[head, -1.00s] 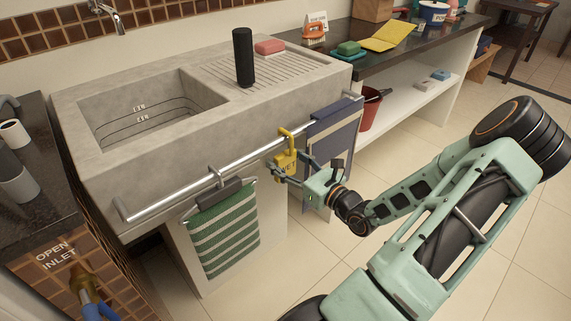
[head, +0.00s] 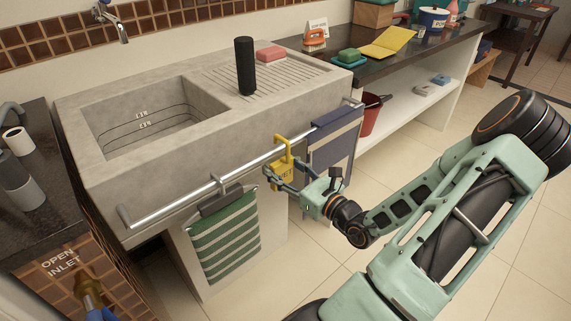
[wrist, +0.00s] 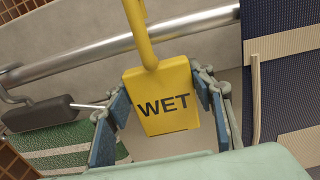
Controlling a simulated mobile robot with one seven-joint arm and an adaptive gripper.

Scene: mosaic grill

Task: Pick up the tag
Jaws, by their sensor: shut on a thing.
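The yellow tag (head: 283,172) has a hook at its top and hangs at the metal rail (head: 196,190) on the front of the concrete sink. In the wrist view the tag (wrist: 162,100) faces me and reads "WET". Its hook rises past the rail (wrist: 95,58); whether the hook still bears on the rail I cannot tell. My gripper (head: 281,181) is shut on the tag's body from the front. In the wrist view the blue fingers of my gripper (wrist: 163,105) stand at its left and right edges.
A green striped towel (head: 224,243) on a dark hanger is left of the tag on the rail. A navy striped towel (head: 335,143) hangs to the right. A black cylinder (head: 245,66) and a pink soap (head: 271,54) stand on the sink's ridged top. Floor in front is clear.

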